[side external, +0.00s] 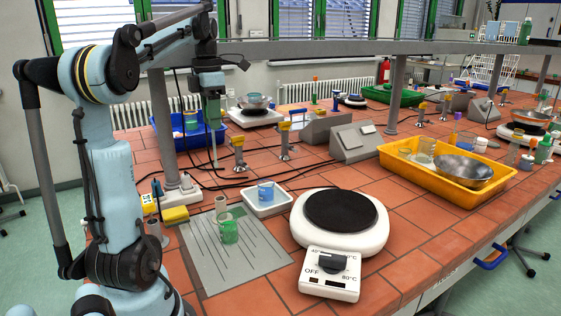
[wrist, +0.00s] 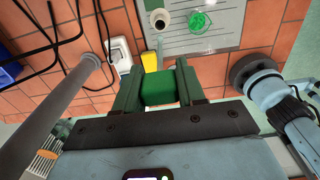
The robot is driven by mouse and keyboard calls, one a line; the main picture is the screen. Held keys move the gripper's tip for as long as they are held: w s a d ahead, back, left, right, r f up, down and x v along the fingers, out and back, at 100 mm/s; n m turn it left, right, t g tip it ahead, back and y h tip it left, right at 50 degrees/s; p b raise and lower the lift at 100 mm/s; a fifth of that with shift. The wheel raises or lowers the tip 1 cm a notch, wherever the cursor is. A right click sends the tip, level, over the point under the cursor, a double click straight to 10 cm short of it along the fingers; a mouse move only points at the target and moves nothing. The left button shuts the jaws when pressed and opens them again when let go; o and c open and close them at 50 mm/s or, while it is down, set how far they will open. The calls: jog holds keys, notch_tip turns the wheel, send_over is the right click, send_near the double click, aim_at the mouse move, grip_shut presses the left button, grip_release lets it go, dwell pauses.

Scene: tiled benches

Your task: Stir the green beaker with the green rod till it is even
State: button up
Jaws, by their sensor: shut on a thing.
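The green beaker (side external: 229,232) stands upright on the grey lined mat (side external: 250,262). It also shows near the top of the wrist view (wrist: 201,22). My gripper (side external: 212,108) is high above the bench, behind the beaker in the side view. It is shut on the green rod, whose green block-like grip (wrist: 157,92) sits between the fingers in the wrist view. The rod's thin shaft (side external: 214,148) hangs down nearly upright in the side view. Its lower end is above the bench and apart from the beaker.
A small cup (side external: 220,205) stands close behind the beaker. A white tray (side external: 268,207) with a blue beaker (side external: 265,192) and a hotplate (side external: 342,222) lie to the right. A grey post (side external: 160,125) and black cables are near my arm. A yellow block (side external: 175,214) lies left of the mat.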

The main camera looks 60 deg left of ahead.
jog(key=o, duration=0.4)
jog(key=c, duration=0.5)
jog(key=s+d+f, duration=0.1)
jog(key=d+f, duration=0.1)
jog(key=d, duration=0.7)
jog(key=shift+s+d+f, duration=0.1)
jog(key=shift+d+f, duration=0.05)
jog(key=shift+f, duration=3.15)
jog(key=shift+s+d+f, duration=0.1)
jog(key=shift+f, duration=3.15)
